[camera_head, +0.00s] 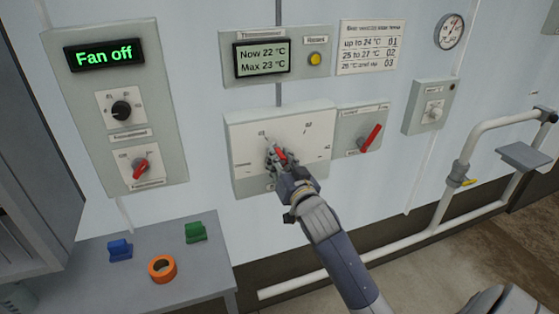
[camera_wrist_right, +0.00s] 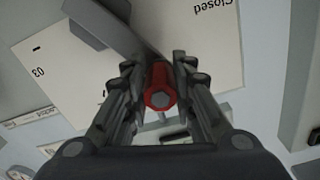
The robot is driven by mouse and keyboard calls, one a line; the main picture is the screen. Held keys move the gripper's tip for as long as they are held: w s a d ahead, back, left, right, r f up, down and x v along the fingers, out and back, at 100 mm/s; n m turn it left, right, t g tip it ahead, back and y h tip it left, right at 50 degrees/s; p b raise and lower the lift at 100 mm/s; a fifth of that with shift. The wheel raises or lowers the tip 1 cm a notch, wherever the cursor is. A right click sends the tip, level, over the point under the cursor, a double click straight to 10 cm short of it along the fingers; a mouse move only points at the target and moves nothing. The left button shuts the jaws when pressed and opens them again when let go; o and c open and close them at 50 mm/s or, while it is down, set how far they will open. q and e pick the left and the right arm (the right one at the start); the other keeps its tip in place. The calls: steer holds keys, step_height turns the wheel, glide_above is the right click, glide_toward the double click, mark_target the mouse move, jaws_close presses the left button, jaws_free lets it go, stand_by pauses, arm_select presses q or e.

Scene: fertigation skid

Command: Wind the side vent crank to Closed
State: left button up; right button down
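The side vent crank panel (camera_head: 236,137) is a pale plate in the middle of the wall, with small marks around its face. The word "Closed" shows upside down on the plate in the right wrist view (camera_wrist_right: 222,45). The crank has a red handle (camera_wrist_right: 160,88) and a grey arm (camera_wrist_right: 100,22). My right gripper (camera_head: 281,156) is at the crank, its fingers on both sides of the red handle and apparently touching it. The gripper hides much of the crank, so its exact setting is hard to read. My left gripper is not in view.
A red-lever switch (camera_head: 370,138) is close right of the panel. The fan panel (camera_head: 165,93) reads "Fan off". A grey bench (camera_head: 205,270) at lower left holds blue (camera_head: 119,250), green (camera_head: 195,232) and orange (camera_head: 162,269) items. White pipes (camera_head: 462,172) run at right.

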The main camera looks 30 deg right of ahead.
steer(key=shift+f, duration=0.1)
steer(key=a+f+n, duration=0.4)
steer(key=f+n, duration=0.3)
steer(key=n, duration=0.5)
steer(key=shift+w+f, duration=0.35)
steer(key=shift+w, duration=0.1)
stand_by(0.5)
steer(key=c, duration=1.3)
jaws_free()
steer(key=shift+c, duration=0.2)
steer(key=v, duration=1.2)
